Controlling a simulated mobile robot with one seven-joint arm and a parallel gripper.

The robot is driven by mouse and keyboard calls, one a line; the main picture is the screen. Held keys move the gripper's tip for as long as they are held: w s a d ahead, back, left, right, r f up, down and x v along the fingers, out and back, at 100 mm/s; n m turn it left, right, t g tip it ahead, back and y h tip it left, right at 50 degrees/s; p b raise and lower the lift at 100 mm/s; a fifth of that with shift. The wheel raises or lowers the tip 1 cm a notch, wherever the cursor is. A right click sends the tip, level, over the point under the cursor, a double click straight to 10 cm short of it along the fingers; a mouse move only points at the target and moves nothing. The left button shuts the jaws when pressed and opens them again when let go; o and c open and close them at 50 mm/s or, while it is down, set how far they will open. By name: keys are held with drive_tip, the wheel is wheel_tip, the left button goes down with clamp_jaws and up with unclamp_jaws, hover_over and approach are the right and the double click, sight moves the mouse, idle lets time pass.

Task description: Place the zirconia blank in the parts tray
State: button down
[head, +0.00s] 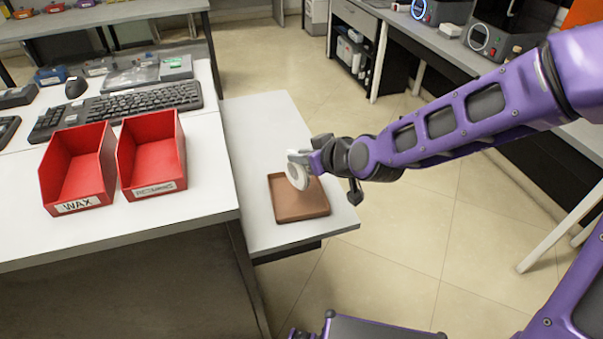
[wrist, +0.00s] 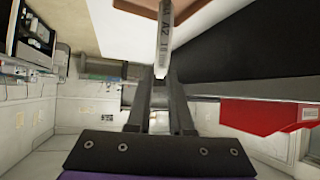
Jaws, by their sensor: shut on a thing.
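The zirconia blank (head: 297,176) is a white disc held on edge in my gripper (head: 300,158). In the wrist view the blank (wrist: 164,38) shows edge-on, with dark lettering on its rim, between the fingertips (wrist: 161,78). My gripper is shut on it. The parts tray (head: 303,208) is a shallow brown tray on the low white side table. The blank overlaps the tray's back part in the head view and appears to be above it. A strip of the tray (wrist: 133,7) shows at the top of the wrist view. The exact gap is hard to tell.
Two red bins, labelled WAX (head: 77,175) and another word (head: 151,155), stand on the higher bench to the left. A keyboard (head: 115,110) lies behind them. The side table (head: 255,130) is bare behind the tray. Open floor lies to the right.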

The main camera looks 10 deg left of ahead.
sight(302, 168)
wheel_tip(302, 168, down, 4)
drive_tip(key=shift+r+b, duration=0.1)
drive_tip(key=shift+b, duration=0.55)
drive_tip(key=c, duration=0.8)
unclamp_jaws()
drive_tip(key=shift+r, duration=0.15)
drive_tip(key=b+v, duration=0.2)
drive_tip(key=v, duration=1)
